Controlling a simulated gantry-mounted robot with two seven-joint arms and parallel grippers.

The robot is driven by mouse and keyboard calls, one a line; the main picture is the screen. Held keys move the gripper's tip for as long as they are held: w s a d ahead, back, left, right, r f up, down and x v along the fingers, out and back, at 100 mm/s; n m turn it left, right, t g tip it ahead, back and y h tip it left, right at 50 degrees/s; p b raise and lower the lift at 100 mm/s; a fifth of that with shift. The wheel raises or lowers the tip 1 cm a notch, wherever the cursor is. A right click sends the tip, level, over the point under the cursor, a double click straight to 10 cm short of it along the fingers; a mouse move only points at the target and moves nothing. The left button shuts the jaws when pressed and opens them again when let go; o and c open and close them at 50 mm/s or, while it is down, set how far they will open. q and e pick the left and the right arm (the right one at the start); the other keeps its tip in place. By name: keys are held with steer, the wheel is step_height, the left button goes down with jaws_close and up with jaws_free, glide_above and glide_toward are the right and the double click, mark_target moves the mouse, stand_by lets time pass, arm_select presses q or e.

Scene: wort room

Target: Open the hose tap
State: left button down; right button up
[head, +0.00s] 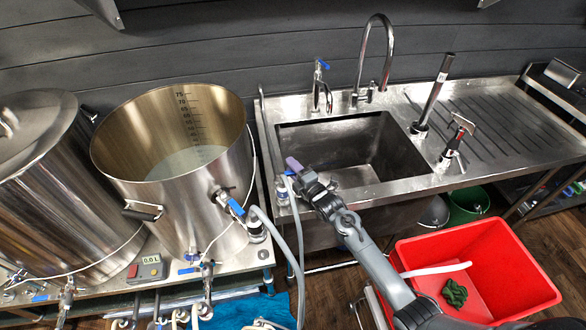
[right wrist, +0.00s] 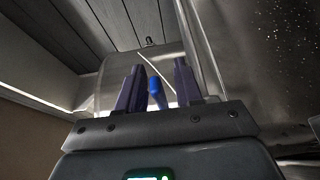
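My right gripper (head: 293,165) reaches in from the lower right to the front left edge of the sink. A tap with a blue lever (head: 288,173) and a grey hose hanging from it is right at its fingertips, partly hidden by them. In the right wrist view the two dark purple fingers (right wrist: 158,90) stand apart. The blue lever (right wrist: 155,92) shows in the gap between them, nearer the left finger; I cannot tell whether they touch. Which way the lever is turned is hard to tell. My left gripper is not in view.
A steel kettle (head: 225,170) stands left of the sink; its blue-handled valve (head: 236,207) and hose (head: 275,235) are close by. A blue-levered faucet (head: 318,85) and a tall curved faucet (head: 388,50) rise behind the sink basin (head: 330,135). A red crate (head: 510,270) is at lower right.

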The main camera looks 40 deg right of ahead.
jaws_close()
stand_by(0.3)
steer(key=shift+w+n+y+b, duration=0.35)
steer(key=shift+n+y+b, duration=0.3)
steer(key=shift+y, duration=0.45)
jaws_free()
